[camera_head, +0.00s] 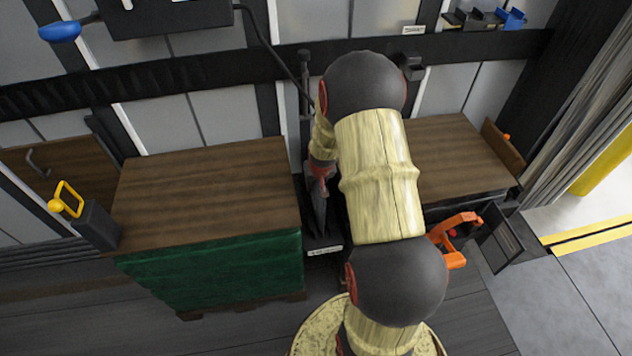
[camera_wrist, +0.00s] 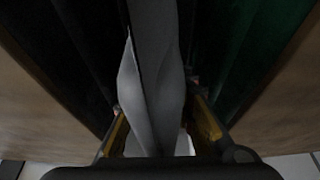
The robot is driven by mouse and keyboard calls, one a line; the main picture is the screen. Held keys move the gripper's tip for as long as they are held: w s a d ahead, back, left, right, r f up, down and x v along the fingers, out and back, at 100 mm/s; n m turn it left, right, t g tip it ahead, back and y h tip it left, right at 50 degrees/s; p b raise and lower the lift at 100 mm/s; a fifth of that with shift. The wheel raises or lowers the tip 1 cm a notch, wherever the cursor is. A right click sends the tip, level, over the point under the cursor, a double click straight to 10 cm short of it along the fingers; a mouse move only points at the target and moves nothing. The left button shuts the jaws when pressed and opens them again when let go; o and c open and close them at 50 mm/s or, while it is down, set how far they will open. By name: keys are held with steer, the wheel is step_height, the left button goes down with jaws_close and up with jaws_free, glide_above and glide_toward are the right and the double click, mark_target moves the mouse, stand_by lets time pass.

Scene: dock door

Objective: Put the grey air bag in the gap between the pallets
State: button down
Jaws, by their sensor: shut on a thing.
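The grey air bag (camera_wrist: 155,85) is held upright and edge-on in my gripper (camera_wrist: 160,128), whose yellow-padded fingers are shut on it. In the wrist view the bag reaches down between a dark side and a green side. In the head view my gripper (camera_head: 321,170) is over the gap between the left pallet load (camera_head: 205,195), wood-topped and green-sided, and the right pallet load (camera_head: 455,155), also wood-topped. A dark grey strip of the bag (camera_head: 319,208) shows below the gripper in the gap. My arm hides part of the right load, and the bag's lower end is unclear.
A dark box with a yellow handle (camera_head: 75,210) stands left of the left load. An orange tool (camera_head: 457,237) is at the right load's front. A black wall rail (camera_head: 200,72) runs behind. A curtain (camera_head: 590,130) and open floor (camera_head: 575,295) lie to the right.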

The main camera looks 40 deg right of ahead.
steer(key=shift+f, duration=0.15)
steer(key=c, duration=1.4)
jaws_free()
steer(key=v, duration=1.2)
steer(key=s+a+r+n+t+y+p, duration=0.1)
steer(key=s+a+r+n+p, duration=0.1)
steer(key=a+r, duration=0.7)
steer(key=s+a+r+n+p, duration=0.1)
steer(key=a+r+p, duration=0.1)
steer(key=a+r, duration=0.8)
steer(key=s+a+r+n+p, duration=0.1)
steer(key=s+a+r, duration=0.2)
steer(key=s+r, duration=0.1)
steer(key=s+a+r+n+y+p, duration=0.1)
steer(key=s+a+r, duration=0.2)
steer(key=s+r, duration=0.1)
steer(key=s+a+r+n+p, duration=0.1)
steer(key=s+a+r, duration=0.2)
steer(key=s, duration=0.3)
steer(key=shift+s+a+r+t, duration=0.25)
steer(key=shift+a+r+t, duration=0.15)
steer(key=shift+r, duration=0.15)
